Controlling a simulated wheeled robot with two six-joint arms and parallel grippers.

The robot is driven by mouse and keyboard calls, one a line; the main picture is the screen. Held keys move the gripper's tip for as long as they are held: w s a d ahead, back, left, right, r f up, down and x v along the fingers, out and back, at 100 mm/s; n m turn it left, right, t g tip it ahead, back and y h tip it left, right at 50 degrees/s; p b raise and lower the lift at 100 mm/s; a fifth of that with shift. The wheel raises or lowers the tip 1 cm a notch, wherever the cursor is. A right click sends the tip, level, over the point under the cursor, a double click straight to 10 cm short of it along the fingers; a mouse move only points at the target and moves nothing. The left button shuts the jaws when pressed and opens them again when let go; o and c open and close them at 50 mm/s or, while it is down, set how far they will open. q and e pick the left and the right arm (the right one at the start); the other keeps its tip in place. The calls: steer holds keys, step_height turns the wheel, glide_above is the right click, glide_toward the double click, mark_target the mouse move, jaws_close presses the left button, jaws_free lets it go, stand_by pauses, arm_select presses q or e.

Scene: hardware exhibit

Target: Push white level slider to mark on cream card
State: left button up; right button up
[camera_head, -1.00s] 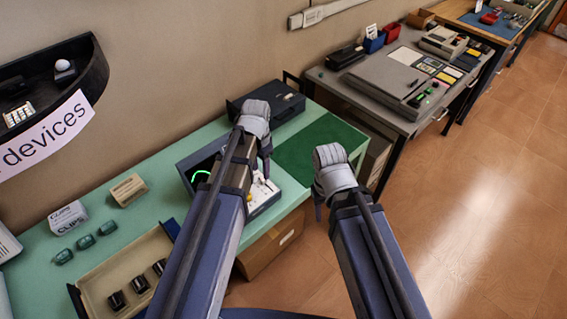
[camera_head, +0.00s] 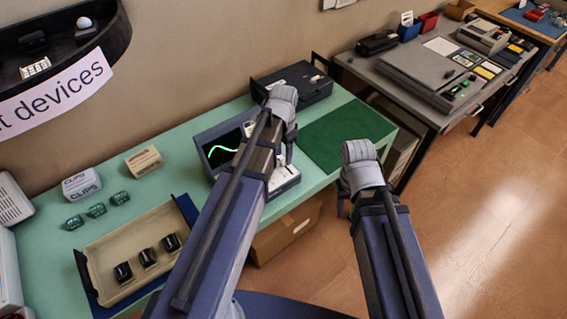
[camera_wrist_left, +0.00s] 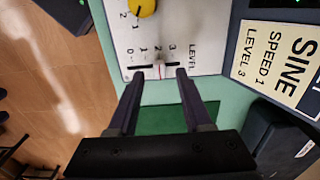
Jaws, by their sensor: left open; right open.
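In the left wrist view, the white slider (camera_wrist_left: 160,71) sits in a dark slot on a white panel, near the 2 of the LEVEL scale marked 0 to 3. The cream card (camera_wrist_left: 275,62) to the right reads SINE, SPEED 1, LEVEL 3. My left gripper (camera_wrist_left: 159,74) is open, its fingertips at the panel's near edge on either side of the slider; contact cannot be told. In the head view my left gripper (camera_head: 289,152) is above the white panel (camera_head: 286,180) and hides part of the device. My right gripper (camera_head: 343,203) is open, off the table's right edge.
A yellow knob (camera_wrist_left: 145,7) is on the panel beyond the slider. A screen with a green curve (camera_head: 221,149) stands left of my left arm. A black box (camera_head: 292,86) is behind, a green mat (camera_head: 345,135) to the right, a beige tray (camera_head: 125,260) to the left.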

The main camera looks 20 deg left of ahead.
arm_select(q)
step_height(320, 180, down, 2)
steer(key=shift+b, duration=0.55)
steer(key=shift+c, duration=0.2)
jaws_close()
stand_by(0.8)
